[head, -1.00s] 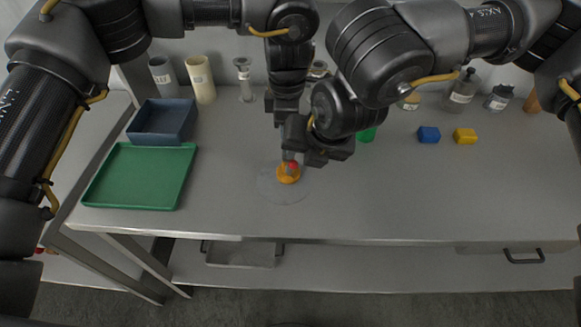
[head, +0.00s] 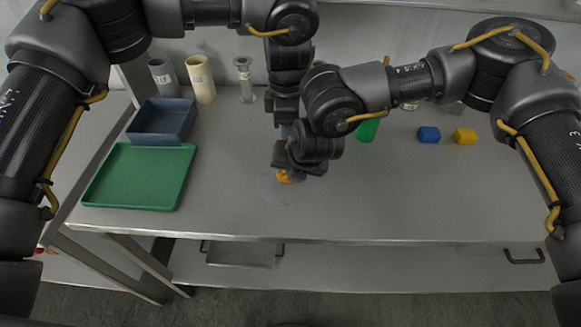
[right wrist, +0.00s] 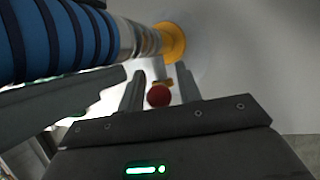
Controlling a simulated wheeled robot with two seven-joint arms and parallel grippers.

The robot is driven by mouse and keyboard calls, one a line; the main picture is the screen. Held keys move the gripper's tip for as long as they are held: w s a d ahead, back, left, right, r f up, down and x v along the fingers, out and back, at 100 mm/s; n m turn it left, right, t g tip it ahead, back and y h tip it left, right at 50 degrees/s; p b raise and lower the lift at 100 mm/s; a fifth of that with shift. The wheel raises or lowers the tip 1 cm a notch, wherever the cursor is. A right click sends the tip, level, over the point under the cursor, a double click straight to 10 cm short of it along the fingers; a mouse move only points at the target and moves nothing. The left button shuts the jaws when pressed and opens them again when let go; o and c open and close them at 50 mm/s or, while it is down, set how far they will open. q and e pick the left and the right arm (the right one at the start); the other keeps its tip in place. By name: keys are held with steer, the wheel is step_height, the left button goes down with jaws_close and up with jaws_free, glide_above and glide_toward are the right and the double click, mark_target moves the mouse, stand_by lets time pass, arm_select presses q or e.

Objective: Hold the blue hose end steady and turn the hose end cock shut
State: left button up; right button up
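The blue hose end (right wrist: 60,40) fills the upper left of the right wrist view, with a pale metal section and a yellow-orange ring (right wrist: 173,42) at its far end. The cock's red knob (right wrist: 158,95) shows between the fingers of my right gripper (right wrist: 160,80), with small gaps beside it. In the head view my right gripper (head: 290,164) is right over the orange part (head: 284,177); the knob is hidden there. My left arm reaches down behind it. A grey jaw-like part (right wrist: 65,108) lies beside the hose; the left gripper's grip is hidden.
A green tray (head: 140,177) and a blue-grey bin (head: 162,118) stand on the left of the bench (head: 370,205). A green object (head: 366,130), a blue block (head: 429,134) and a yellow block (head: 465,136) are on the right. The front right of the bench is clear.

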steer(key=shift+f, duration=0.1)
steer(key=shift+c, duration=0.4)
jaws_close()
steer(key=shift+y, duration=0.3)
steer(key=y, duration=0.2)
steer(key=d+m+y, duration=0.1)
steer(key=f+y, duration=0.1)
steer(key=y, duration=0.1)
steer(key=shift+s+d+f+m+y, duration=0.1)
steer(key=shift+d+m+y, duration=0.05)
steer(key=shift+m+y, duration=0.15)
steer(key=y, duration=0.1)
steer(key=t+y, duration=0.1)
steer(key=y, duration=0.1)
steer(key=shift+d+f+m, duration=0.2)
steer(key=shift+f+m, duration=0.1)
steer(key=shift+m, duration=0.1)
steer(key=shift+f+m+t+y, duration=0.15)
steer(key=shift+m+t+y, duration=0.1)
steer(key=shift+y, duration=0.5)
steer(key=shift+f+m+t+y, duration=0.15)
steer(key=shift+m+y, duration=0.1)
steer(key=shift+y, duration=0.5)
